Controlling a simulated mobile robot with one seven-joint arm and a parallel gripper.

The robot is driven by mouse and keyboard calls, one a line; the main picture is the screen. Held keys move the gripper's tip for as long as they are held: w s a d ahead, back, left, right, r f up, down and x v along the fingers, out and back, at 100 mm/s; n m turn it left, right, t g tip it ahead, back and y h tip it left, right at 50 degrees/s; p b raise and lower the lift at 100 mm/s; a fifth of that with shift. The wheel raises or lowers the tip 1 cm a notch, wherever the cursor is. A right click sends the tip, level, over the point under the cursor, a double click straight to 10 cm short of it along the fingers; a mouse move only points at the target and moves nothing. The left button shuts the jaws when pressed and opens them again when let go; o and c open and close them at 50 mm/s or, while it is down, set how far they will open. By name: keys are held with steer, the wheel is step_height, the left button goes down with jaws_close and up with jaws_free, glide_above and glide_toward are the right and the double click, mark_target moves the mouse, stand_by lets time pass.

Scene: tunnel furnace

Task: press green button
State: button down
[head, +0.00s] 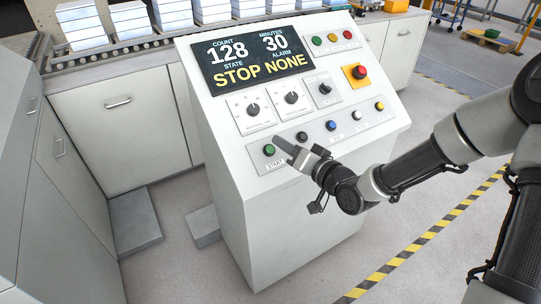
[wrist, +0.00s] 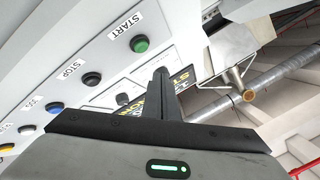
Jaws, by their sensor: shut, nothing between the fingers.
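The green button (head: 269,150) labelled START sits at the left end of the lower button row on the white control panel (head: 229,127). It also shows in the wrist view (wrist: 140,44), just beyond and left of my fingertips. My gripper (head: 279,142) is shut and empty. Its fingertips are close to the green button, slightly to the right of it in the head view. I cannot tell whether they touch it, but in the wrist view (wrist: 162,72) there appears to be a gap.
A black STOP button (head: 302,137) and blue, white and yellow buttons continue the row to the right. The display (head: 245,59) reads STOP. Cabinets stand behind and left.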

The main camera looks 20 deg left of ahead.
steer(key=shift+w+a+f+b, duration=0.3)
steer(key=shift+f+b, duration=0.1)
steer(key=shift+f, duration=0.15)
steer(key=shift+w+a+f+b, duration=0.2)
steer(key=shift+a+f+b, duration=0.15)
steer(key=shift+f, duration=0.15)
steer(key=shift+w+a+f+b, duration=0.25)
steer(key=shift+f+b, duration=0.15)
steer(key=shift+f, duration=0.15)
steer(key=shift+f, duration=0.15)
stand_by(0.8)
steer(key=shift+w+a+f+b, duration=0.15)
steer(key=shift+f+b, duration=0.05)
steer(key=shift+b, duration=0.15)
steer(key=shift+w+a+f+b, duration=0.2)
steer(key=shift+a+f+b, duration=0.05)
steer(key=shift+f+b, duration=0.2)
stand_by(0.6)
steer(key=shift+r, duration=0.15)
steer(key=shift+s+d+r+p, duration=0.35)
steer(key=shift+d+r+p, duration=0.1)
steer(key=shift+r+p, duration=0.2)
steer(key=r+p, duration=0.1)
steer(key=s+d+r+p, duration=0.2)
steer(key=r, duration=0.1)
steer(key=shift+d+p, duration=0.1)
steer(key=shift+p, duration=0.25)
